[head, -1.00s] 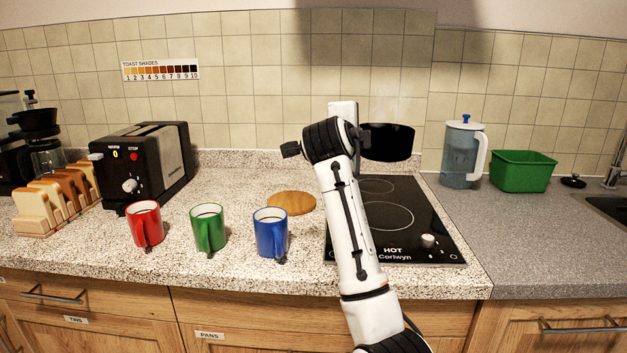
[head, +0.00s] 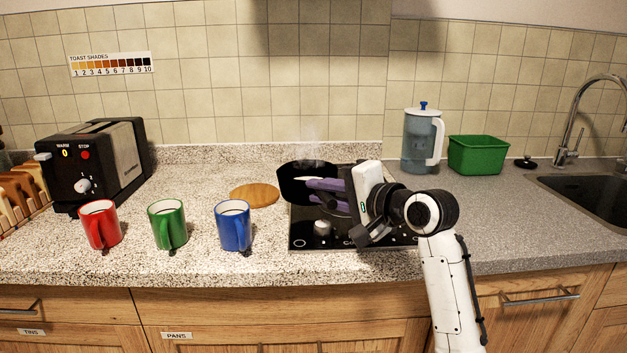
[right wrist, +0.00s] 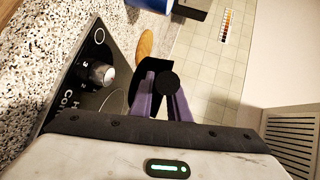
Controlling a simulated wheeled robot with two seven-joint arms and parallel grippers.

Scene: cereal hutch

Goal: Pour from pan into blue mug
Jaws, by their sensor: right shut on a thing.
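The black pan (head: 297,188) is held over the left part of the hob, right of and behind the blue mug (head: 233,228). Faint steam rises above it, and a pale patch shows inside. My right gripper (head: 328,192) has its purple fingers shut on the pan's handle, which they mostly hide. In the right wrist view the fingers (right wrist: 167,95) close around the handle's dark round end, with the black pan (right wrist: 228,80) behind. The blue mug also shows at the top of that view (right wrist: 119,28), upright on the counter and apart from the pan. My left gripper is out of view.
A green mug (head: 167,224) and a red mug (head: 100,226) stand left of the blue one. A round wooden board (head: 255,194) lies behind the blue mug. The hob (head: 300,232) is under the pan. A jug (head: 420,142) and a green tub (head: 478,155) stand back right.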

